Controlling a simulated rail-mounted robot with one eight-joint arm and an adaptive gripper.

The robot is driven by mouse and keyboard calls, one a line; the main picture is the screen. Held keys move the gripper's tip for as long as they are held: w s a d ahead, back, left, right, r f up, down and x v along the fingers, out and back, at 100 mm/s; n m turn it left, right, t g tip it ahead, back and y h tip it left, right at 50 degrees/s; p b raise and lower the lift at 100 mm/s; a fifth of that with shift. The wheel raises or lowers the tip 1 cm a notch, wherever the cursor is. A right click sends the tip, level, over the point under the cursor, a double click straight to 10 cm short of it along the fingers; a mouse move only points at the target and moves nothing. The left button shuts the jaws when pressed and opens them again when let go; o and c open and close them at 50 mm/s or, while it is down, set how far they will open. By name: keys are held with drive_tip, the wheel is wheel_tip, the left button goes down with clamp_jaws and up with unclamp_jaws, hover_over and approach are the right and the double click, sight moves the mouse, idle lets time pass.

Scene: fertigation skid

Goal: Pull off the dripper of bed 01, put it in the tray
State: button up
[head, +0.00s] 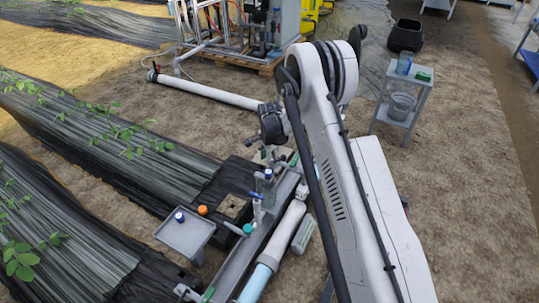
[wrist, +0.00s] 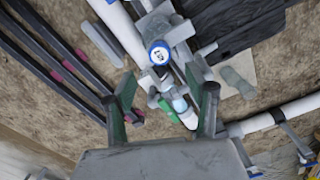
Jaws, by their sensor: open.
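A round white cap with a blue rim and a dark marking (wrist: 160,53) stands on the pipe assembly in the wrist view. The marking is too small to read, so I cannot tell whether this is the dripper of bed 01. My gripper (wrist: 165,103) is open and empty, its fingers spread across the pipework. The cap lies beyond the fingertips in the picture, apart from them. In the head view my gripper (head: 269,160) hangs over the grey rail. A grey tray (head: 170,238) stands to its lower left, with a small blue-and-white piece (head: 180,216) on it.
A blue-handled valve (head: 255,195), a green-ended fitting (head: 247,229) and a white pipe (head: 285,228) lie close along the rail. An orange knob (head: 202,210) is beside the tray. Covered plant beds (head: 110,140) fill the left. A side table (head: 402,115) stands back right.

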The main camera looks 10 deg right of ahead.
sight(269, 171)
wheel_tip(269, 171, down, 8)
drive_tip(key=shift+r+b, duration=0.1)
drive_tip(key=shift+b, duration=1.05)
clamp_jaws()
drive_tip(key=shift+r, duration=0.2)
drive_tip(key=shift+r+p, duration=0.6)
drive_tip(key=shift+r, duration=0.7)
drive_tip(key=shift+r, duration=0.1)
drive_tip(key=shift+r+p, duration=0.95)
drive_tip(key=shift+r, duration=2.1)
